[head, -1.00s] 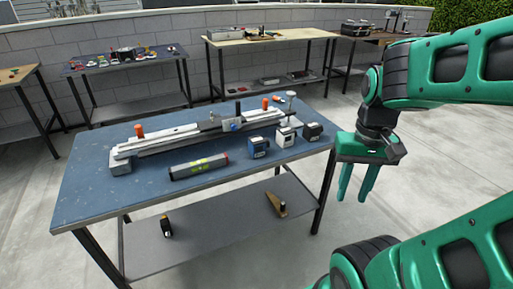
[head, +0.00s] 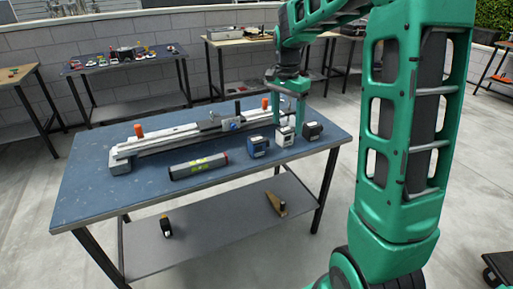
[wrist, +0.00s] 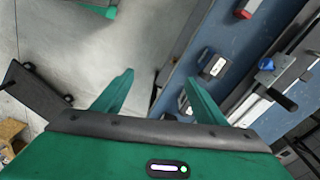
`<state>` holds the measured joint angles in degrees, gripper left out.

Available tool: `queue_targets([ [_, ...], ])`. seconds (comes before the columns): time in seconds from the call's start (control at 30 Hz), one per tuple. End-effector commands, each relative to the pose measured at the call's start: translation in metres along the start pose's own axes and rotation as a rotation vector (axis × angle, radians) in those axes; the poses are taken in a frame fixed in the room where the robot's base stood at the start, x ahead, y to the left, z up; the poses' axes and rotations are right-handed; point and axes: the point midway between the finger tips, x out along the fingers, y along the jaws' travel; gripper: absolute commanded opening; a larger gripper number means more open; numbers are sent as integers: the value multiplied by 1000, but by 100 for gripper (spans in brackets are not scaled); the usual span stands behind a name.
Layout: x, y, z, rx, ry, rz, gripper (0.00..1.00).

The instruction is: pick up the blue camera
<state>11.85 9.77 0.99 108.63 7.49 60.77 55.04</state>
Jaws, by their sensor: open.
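The blue camera (head: 257,146) stands on the blue-topped table near its front right edge, with a pale front face. It appears in the wrist view as a small dark and pale box (wrist: 213,66), on the table to the right of my fingers. My gripper (head: 290,112) is open and empty, pointing down near the white camera (head: 284,137), to the right of the blue camera. In the wrist view the fingers of my gripper (wrist: 160,76) are spread apart, with the floor between them. The right finger partly hides another item beside the blue camera.
A black camera (head: 312,130) stands right of the white one. A dark tube (head: 199,166) lies to the left of the blue camera. A long metal rail (head: 165,141) with orange handles runs behind them. The table's front left is clear.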

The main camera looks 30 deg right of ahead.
Motion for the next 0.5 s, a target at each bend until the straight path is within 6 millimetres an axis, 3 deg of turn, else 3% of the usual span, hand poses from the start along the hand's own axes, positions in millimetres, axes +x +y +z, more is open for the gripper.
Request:
queue_targets([
  [0.03,8,-23,-2,38,-7,0,66],
  [0.2,29,-87,-3,184,-30,-12,66],
  [0.33,43,-119,-2,265,-47,-18,66],
  [0.5,52,-138,0,316,-59,-22,66],
])
